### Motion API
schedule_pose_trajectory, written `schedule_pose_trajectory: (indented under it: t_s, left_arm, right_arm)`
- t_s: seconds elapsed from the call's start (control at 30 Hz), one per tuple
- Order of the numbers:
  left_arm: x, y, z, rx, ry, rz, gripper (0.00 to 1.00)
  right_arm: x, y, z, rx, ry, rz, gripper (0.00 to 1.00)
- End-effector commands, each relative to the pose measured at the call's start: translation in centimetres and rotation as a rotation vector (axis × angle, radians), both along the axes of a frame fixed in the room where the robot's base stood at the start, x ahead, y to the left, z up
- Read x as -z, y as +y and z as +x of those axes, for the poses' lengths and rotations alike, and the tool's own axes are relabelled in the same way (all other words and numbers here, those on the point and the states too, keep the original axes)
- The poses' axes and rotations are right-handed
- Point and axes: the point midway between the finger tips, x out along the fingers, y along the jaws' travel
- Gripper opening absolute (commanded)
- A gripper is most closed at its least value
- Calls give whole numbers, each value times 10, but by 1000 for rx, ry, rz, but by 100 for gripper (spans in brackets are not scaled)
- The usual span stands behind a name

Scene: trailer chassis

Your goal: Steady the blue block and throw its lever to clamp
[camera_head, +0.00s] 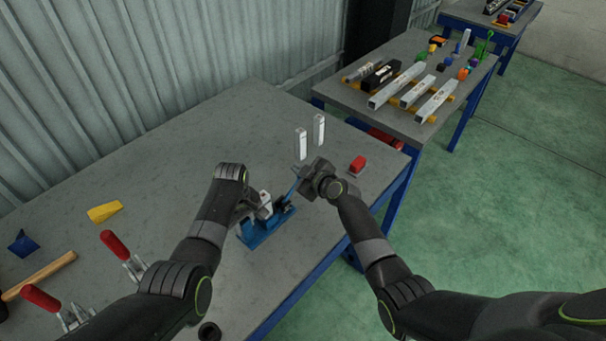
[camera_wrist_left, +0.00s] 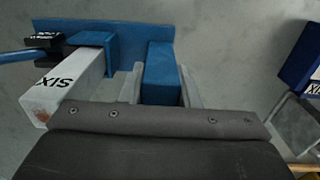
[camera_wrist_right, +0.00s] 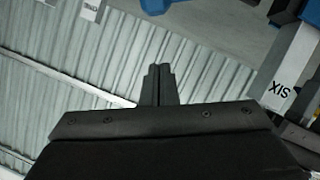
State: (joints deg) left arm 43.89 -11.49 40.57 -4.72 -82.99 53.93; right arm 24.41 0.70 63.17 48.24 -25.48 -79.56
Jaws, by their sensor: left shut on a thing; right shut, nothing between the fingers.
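The blue block (camera_head: 250,238) stands on the grey bench, and a white bar marked XIS (camera_wrist_left: 68,84) runs into it. My left gripper (camera_head: 246,212) is shut on an upright part of the blue block (camera_wrist_left: 162,75), one finger on each side. The blue lever (camera_head: 292,187) sticks up from the block's right side; part of it shows at the left edge of the left wrist view (camera_wrist_left: 18,55). My right gripper (camera_head: 303,172) is shut and empty beside the lever's upper end. Whether it touches the lever I cannot tell. Its closed fingertips (camera_wrist_right: 158,84) show nothing between them.
Two upright white bars (camera_head: 319,130) and a red block (camera_head: 357,165) stand behind my right gripper. Red-handled toggle clamps (camera_head: 116,246), a yellow wedge (camera_head: 104,211) and a hammer (camera_head: 38,276) lie to the left. A second table (camera_head: 400,118) holds metal bars. The bench middle is clear.

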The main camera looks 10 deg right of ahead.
Motion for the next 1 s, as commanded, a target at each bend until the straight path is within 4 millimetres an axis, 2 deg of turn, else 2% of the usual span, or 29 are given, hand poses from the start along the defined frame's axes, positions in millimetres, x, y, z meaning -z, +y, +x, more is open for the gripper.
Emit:
schedule_pose_trajectory:
  t_s: [0.1,0.5,1.0]
  left_arm:
    - [-1,0,0,0,-1,0,0]
    - [-1,-1,0,1,-1,-2,0]
    - [-1,-1,0,1,-1,-2,0]
  right_arm:
    - [5,4,10,1,3,-1,0]
    - [32,-12,13,2,1,-2,0]
    - [38,-15,14,3,0,-3,0]
